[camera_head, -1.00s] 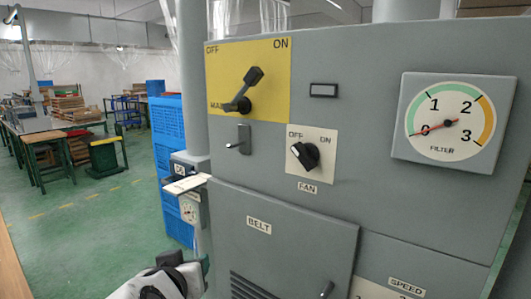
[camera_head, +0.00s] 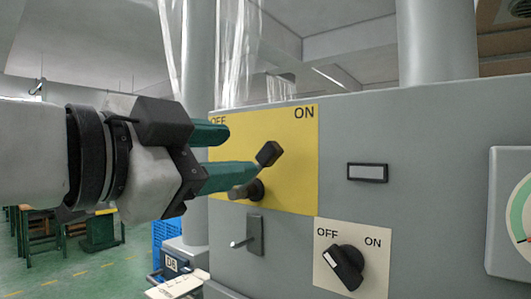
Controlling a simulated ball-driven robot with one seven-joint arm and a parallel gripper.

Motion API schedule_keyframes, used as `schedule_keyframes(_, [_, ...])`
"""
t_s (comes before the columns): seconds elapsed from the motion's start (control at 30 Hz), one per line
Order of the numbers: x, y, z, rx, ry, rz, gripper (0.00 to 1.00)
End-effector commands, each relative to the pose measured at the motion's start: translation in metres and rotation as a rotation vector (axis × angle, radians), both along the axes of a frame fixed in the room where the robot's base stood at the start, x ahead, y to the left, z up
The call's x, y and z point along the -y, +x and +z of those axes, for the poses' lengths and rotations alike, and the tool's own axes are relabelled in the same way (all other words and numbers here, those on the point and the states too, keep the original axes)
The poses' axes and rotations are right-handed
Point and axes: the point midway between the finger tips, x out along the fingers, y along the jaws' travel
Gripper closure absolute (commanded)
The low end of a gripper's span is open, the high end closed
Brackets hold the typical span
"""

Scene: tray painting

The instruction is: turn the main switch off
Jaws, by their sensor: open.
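The main switch is a black lever (camera_head: 268,153) on a yellow plate (camera_head: 290,178) marked OFF at upper left and ON at upper right. The lever leans up and to the right, towards the ON side. My gripper (camera_head: 243,152) reaches in from the left with its two green fingers apart, one above the other. The fingers cover the left part of the plate. The lower fingertip ends just left of the lever's arm; I cannot tell whether it touches. The lever's knob is not between the fingers.
Below the plate a small metal latch (camera_head: 253,238) sticks out. A small framed label (camera_head: 367,173) is right of the yellow plate. A grey pipe (camera_head: 200,60) rises behind the cabinet.

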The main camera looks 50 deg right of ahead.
Motion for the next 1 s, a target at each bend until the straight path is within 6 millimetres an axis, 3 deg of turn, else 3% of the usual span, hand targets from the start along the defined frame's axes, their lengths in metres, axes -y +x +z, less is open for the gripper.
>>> schedule_keyframes(0.3, [0.058, 0.0, 0.001, -0.003, 0.001, -0.003, 0.51])
schedule_keyframes(0.5, [0.083, 0.0, 0.0, -0.003, 0.0, -0.001, 0.51])
schedule_keyframes(0.93, [0.092, 0.0, 0.0, -0.003, -0.001, 0.001, 0.51])
schedule_keyframes(1.0, [0.092, 0.0, -0.001, -0.003, 0.0, 0.0, 0.58])
